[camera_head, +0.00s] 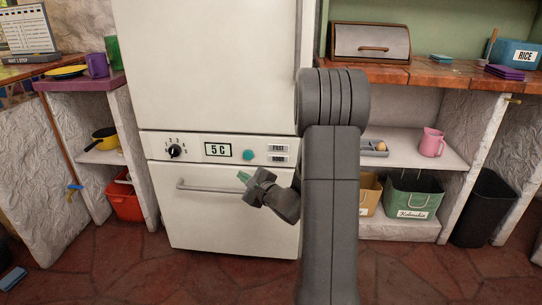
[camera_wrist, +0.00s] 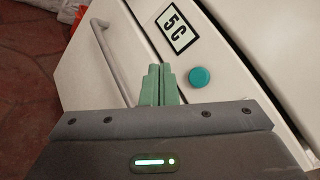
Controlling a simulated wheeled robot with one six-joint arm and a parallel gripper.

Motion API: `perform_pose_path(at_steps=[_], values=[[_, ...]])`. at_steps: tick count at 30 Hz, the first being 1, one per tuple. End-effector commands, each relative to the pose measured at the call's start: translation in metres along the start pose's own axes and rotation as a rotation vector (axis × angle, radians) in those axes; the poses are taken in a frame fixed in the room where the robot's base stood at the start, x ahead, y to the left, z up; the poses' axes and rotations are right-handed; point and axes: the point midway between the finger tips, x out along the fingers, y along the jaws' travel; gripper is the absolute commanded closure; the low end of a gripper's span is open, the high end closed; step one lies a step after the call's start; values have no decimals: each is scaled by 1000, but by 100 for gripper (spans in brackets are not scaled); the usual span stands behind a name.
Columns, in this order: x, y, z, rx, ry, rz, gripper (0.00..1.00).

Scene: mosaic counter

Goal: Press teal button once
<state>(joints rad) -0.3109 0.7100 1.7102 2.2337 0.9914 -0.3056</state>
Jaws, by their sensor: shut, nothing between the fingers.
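The teal button (camera_head: 248,155) is a small round knob on the white fridge's control panel, right of the display (camera_head: 217,150) that reads "5 C". It also shows in the wrist view (camera_wrist: 199,76), to the right of my fingertips and apart from them. My gripper (camera_head: 244,176) has green fingers, shut together with nothing between them. In the head view the fingertips are just below the button, in front of the lower door. The wrist view shows the shut fingers (camera_wrist: 160,72) below the display. The exact gap to the panel cannot be told.
A black dial (camera_head: 174,151) is left of the display, and two small labels (camera_head: 278,153) are right of the button. A door handle (camera_head: 208,188) runs below the panel.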

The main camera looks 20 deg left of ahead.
Motion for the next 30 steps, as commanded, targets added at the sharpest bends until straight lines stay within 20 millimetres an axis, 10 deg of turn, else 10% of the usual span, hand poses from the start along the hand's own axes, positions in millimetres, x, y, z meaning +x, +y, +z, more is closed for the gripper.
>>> perform_pose_path(at_steps=[17,30], values=[[5,-4,-3,0,0,0,100],[45,-34,-32,-1,1,0,100]])
